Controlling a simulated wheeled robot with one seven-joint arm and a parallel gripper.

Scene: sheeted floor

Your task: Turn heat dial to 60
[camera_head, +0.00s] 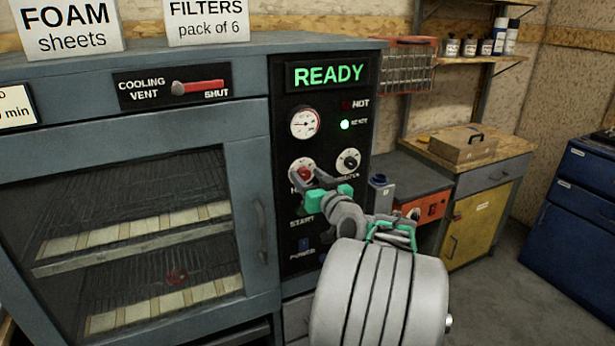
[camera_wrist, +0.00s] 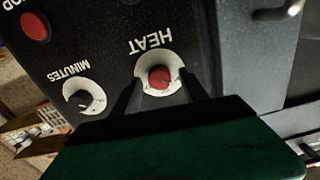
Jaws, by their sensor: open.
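The heat dial (camera_wrist: 159,76) has a red knob on a white scale plate, under the upside-down word HEAT in the wrist view. In the head view the heat dial (camera_head: 303,169) is on the oven's black control panel, partly covered by my gripper. My gripper (camera_head: 311,180) is in front of the panel at the dial. In the wrist view its two dark fingers (camera_wrist: 161,93) are apart, one on each side of the red knob. I cannot tell whether they touch it. The scale numbers are too small to read.
The minutes dial (camera_head: 348,161) is close beside the heat dial. A gauge (camera_head: 304,122) and a green READY display (camera_head: 328,74) are above. The oven door handle (camera_head: 262,232) is to the left. A red stop button (camera_wrist: 35,26) shows in the wrist view.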

